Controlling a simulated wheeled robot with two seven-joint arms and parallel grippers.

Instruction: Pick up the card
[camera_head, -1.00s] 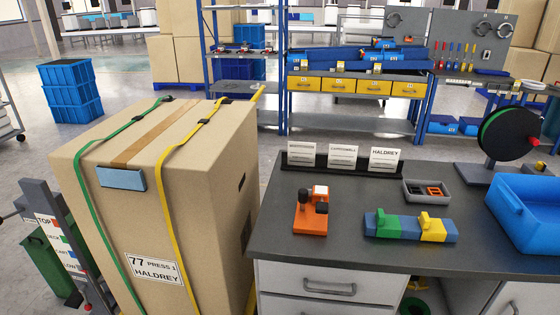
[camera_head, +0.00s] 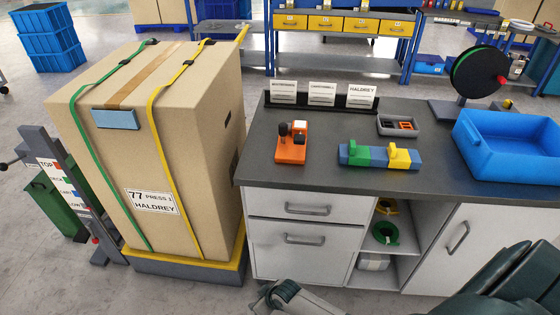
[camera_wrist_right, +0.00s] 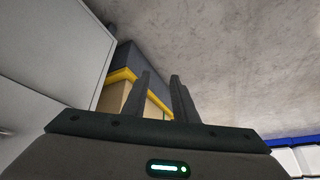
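Three white printed cards stand in a black holder (camera_head: 320,101) at the back left of the dark bench top (camera_head: 255,165). The left card (camera_head: 284,90) and middle card (camera_head: 322,92) have print too small to read. The right card (camera_head: 362,94) reads HALDREY. My right gripper (camera_wrist_right: 163,86) shows in the right wrist view with its two fingers apart and nothing between them. It points toward the floor and the base of the carton, away from the cards. In the head view only parts of my arm show along the bottom edge. My left gripper is not identifiable in any view.
A tall strapped carton (camera_head: 185,140) labelled 77 PRESS 1 HALDREY stands left of the bench. The bench carries an orange fixture (camera_head: 290,150), a blue block with green and yellow clamps (camera_head: 376,157), a grey tray (camera_head: 399,126), a blue bin (camera_head: 510,150) and a reel (camera_head: 480,70).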

